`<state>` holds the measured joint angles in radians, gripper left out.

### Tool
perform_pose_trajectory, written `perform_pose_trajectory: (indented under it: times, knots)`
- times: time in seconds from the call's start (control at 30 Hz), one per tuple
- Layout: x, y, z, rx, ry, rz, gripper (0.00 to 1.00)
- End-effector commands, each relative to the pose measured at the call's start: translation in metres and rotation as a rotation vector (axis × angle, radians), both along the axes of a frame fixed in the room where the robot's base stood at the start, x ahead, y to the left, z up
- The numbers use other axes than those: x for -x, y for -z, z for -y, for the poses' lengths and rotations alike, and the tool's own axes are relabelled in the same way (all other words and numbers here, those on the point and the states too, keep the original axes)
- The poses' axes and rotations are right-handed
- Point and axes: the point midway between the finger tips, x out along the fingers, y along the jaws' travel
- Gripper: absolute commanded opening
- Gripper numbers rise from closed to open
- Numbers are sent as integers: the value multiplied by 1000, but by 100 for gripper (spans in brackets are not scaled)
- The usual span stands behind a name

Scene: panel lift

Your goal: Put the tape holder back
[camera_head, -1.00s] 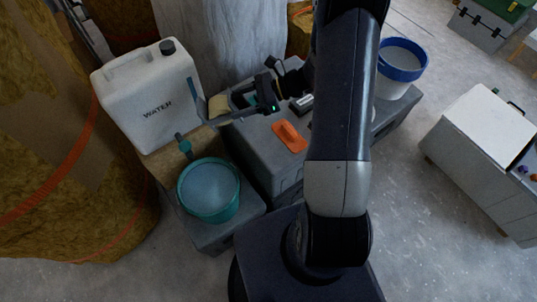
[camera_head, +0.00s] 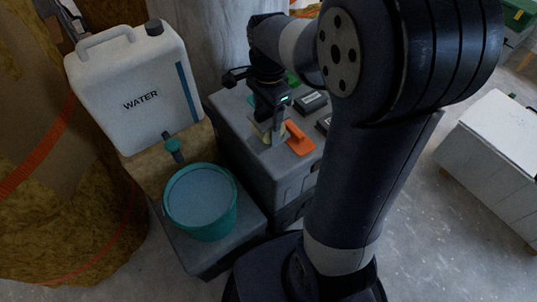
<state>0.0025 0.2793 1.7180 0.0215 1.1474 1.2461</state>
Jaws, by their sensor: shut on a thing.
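My gripper (camera_head: 270,126) points down over the top of a grey case (camera_head: 245,155). It is shut on a small pale beige piece (camera_head: 262,128), which seems to be the tape holder. The piece is at or just above the case top; I cannot tell whether it touches. My gripper and wrist hide part of it. An orange tool (camera_head: 299,140) lies just right of it on the case.
A white water canister (camera_head: 140,95) and a teal bucket (camera_head: 201,200) stand at the left. Dark boxes (camera_head: 311,101) lie behind the orange tool. A white-topped cabinet (camera_head: 492,135) stands at the right. My arm hides the case's right part.

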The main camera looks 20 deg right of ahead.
Motion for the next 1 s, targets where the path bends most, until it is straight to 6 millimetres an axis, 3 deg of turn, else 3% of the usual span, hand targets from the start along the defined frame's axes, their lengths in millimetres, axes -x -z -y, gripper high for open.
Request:
perform_pose_trajectory:
  times: [0.1, 0.33, 0.53, 0.87, 0.9, 1.0]
  knots:
    - [1, 24, 0, 2, 0, -5, 33]
    - [0, 49, 0, 0, -1, -3, 33]
    - [1, 83, 0, 0, 0, -5, 33]
    - [0, 91, 0, 0, -1, -3, 33]
    - [1, 92, 0, 0, -1, -3, 63]
    - [1, 92, 0, 0, -1, -3, 71]
